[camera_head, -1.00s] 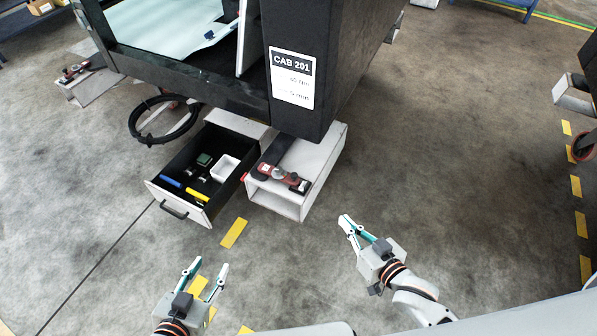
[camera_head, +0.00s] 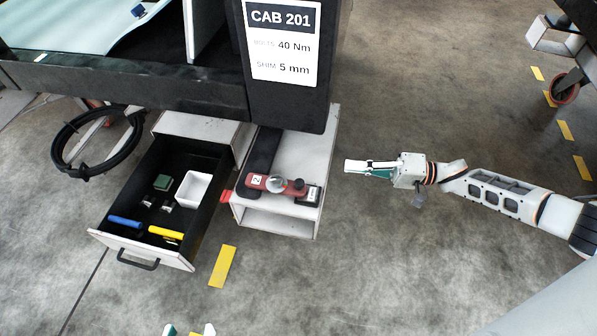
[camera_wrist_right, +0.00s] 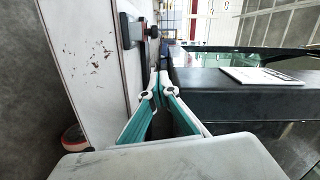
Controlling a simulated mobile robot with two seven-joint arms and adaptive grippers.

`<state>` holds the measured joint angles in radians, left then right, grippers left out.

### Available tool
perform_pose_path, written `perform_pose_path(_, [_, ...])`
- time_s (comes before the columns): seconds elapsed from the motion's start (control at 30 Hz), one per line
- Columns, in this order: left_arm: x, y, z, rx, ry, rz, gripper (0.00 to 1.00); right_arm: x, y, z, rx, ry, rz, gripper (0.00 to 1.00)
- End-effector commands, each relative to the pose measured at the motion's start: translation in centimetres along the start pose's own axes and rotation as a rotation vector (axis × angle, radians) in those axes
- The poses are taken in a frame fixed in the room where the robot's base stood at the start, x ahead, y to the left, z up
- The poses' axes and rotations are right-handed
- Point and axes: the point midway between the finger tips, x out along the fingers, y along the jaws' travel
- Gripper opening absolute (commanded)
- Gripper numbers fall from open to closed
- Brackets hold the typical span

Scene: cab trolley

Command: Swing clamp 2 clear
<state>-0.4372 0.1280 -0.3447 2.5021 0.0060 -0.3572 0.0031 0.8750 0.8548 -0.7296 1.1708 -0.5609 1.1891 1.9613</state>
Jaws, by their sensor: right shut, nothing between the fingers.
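My left gripper (camera_head: 189,330) shows only two spread fingertips at the bottom edge.
An open drawer (camera_head: 113,205) left of the beam holds a white tray, a green block and blue and yellow tools. A black cable coil (camera_head: 68,150) hangs further left. The cab (camera_head: 290,100) overhangs the beam.

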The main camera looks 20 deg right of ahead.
Motion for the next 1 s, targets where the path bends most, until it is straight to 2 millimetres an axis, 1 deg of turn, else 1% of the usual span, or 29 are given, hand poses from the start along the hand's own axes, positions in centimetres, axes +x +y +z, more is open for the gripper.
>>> perform_pose_path(0.03, [0.0, 0.0, 0.2, -0.004, -0.003, 0.001, 0.40, -0.3, 0.4, -0.2, 0.018, -0.007, 0.004, 0.00])
perform_pose_path(0.37, [0.0, 0.0, -0.2, -0.004, 0.005, 0.000, 0.40, -0.4, -0.1, -0.6, 0.029, -0.011, 0.000, 0.00])
perform_pose_path(0.47, [0.0, 0.0, -0.1, -0.005, 0.004, 0.001, 0.40, -0.2, -0.1, -0.5, 0.029, -0.011, -0.001, 0.00])
perform_pose_path(0.57, [0.1, 0.1, 0.0, -0.010, 0.003, 0.002, 0.40, 0.5, 0.0, -0.5, 0.029, -0.011, -0.002, 0.00])
perform_pose_path(0.67, [0.1, 0.2, 0.1, -0.020, 0.002, 0.005, 0.40, 1.8, 0.0, -0.5, 0.030, -0.011, -0.004, 0.00])
perform_pose_path(1.0, [0.2, 1.4, 0.9, -0.097, 0.002, 0.023, 0.40, 8.4, 0.2, -0.2, 0.031, -0.012, -0.002, 0.00])
